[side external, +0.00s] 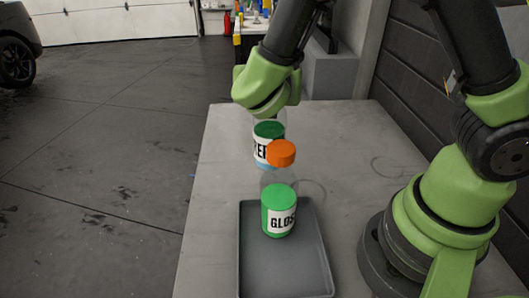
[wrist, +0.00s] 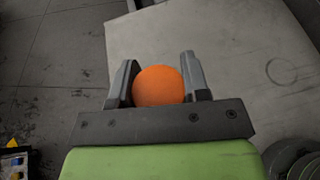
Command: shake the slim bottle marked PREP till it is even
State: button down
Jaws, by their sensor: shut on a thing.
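The PREP bottle (side external: 261,149) is clear, with its label partly hidden behind another bottle's cap. Its contents look uneven: green above the label and bluish below. My gripper (wrist: 158,72) is shut around its orange cap (wrist: 159,87) in the wrist view, one finger on each side. In the side view my wrist hides the fingers and this cap. The bottle hangs upright below my wrist; I cannot tell whether its base touches the table. A second bottle, marked GLOSS (side external: 280,220), has an orange cap and green contents.
The GLOSS bottle stands in a dark grey tray (side external: 312,268), in front of the PREP bottle. The grey table (side external: 222,185) is clear to the left. A dark panelled wall (side external: 410,75) runs along the right.

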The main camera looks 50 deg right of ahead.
jog(key=shift+s+f, duration=0.2)
jog(key=shift+s, duration=0.3)
jog(key=shift+y, duration=0.3)
jog(key=r, duration=0.7)
jog(key=shift+s+d+r, duration=0.1)
jog(key=shift+s+r, duration=0.15)
notch_tip(320, 180, down, 8)
jog(key=shift+f, duration=0.1)
notch_tip(320, 180, up, 8)
jog(key=shift+f, duration=0.1)
jog(key=shift+r, duration=0.25)
notch_tip(320, 180, down, 8)
jog(key=shift+f, duration=0.1)
notch_tip(320, 180, up, 8)
jog(key=shift+f, duration=0.15)
jog(key=shift+r, duration=0.25)
jog(key=shift+n, duration=0.3)
notch_tip(320, 180, down, 8)
jog(key=shift+f, duration=0.2)
jog(key=shift+r, duration=0.1)
jog(key=shift+d, duration=0.1)
